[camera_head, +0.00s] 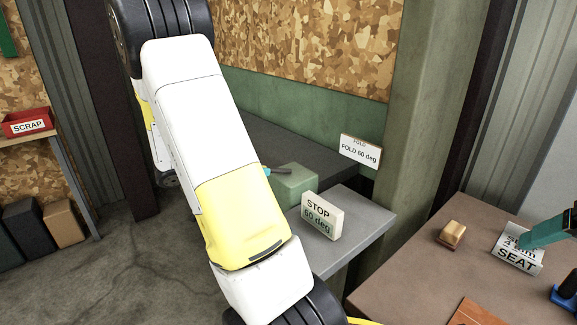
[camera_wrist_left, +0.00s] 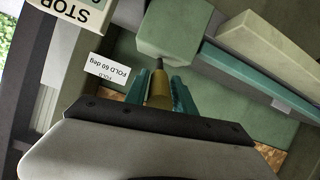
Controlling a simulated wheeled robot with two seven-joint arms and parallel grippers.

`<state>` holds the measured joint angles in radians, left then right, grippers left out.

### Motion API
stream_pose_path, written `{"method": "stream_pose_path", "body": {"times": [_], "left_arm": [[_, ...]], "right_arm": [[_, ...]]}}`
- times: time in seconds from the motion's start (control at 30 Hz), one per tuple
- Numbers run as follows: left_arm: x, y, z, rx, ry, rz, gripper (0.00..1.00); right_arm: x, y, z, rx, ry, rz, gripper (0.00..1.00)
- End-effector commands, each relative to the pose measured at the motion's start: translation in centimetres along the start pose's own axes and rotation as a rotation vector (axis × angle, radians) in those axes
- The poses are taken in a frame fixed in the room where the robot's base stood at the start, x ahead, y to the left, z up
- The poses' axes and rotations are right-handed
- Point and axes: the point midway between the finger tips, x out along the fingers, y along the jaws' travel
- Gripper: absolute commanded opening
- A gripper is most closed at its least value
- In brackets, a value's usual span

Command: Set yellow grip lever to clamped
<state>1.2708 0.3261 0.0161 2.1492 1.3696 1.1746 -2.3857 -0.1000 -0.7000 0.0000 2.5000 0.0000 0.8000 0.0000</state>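The yellow grip lever (camera_wrist_left: 158,92) shows in the left wrist view as a short yellowish bar with a dark tapered end, pointing at a pale green block (camera_wrist_left: 178,30). My left gripper (camera_wrist_left: 159,90) has a teal finger on each side of it, close against the bar, and looks shut on it. In the head view my own white and yellow arm hides most of the lever; one teal fingertip and a dark stub show beside the green block (camera_head: 292,185). My right gripper (camera_head: 549,262) is partly in view at the right edge, its fingers seemingly apart and empty.
A "STOP 60 deg" block (camera_head: 322,219) stands on the grey bench (camera_head: 372,222) near the green block. A "FOLD 60 deg" sign (camera_head: 360,152) is behind. The brown table (camera_head: 400,290) at right holds a wooden block (camera_head: 452,234) and a "SEAT" sign (camera_head: 517,262) near my right gripper.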

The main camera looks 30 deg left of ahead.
Motion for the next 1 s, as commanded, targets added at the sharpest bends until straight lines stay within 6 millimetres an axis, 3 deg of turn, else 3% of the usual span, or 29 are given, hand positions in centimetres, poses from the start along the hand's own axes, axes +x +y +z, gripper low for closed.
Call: {"method": "stream_pose_path", "body": {"times": [0.07,0.43,0.8,1.0], "left_arm": [[0.0,0.0,0.0,0.000,0.000,0.001,0.47],[-0.5,0.0,-0.1,0.001,0.001,0.001,0.47],[-6.3,0.0,0.0,0.000,0.001,-0.001,0.47],[-7.7,0.0,0.0,0.001,0.001,0.002,0.47]], "right_arm": [[0.0,0.0,0.0,0.000,0.000,0.000,0.75],[0.0,0.0,0.0,0.000,0.000,0.000,0.75],[0.0,0.0,0.0,0.000,0.000,0.000,0.75],[0.0,0.0,0.0,0.000,0.000,0.000,0.75]]}}
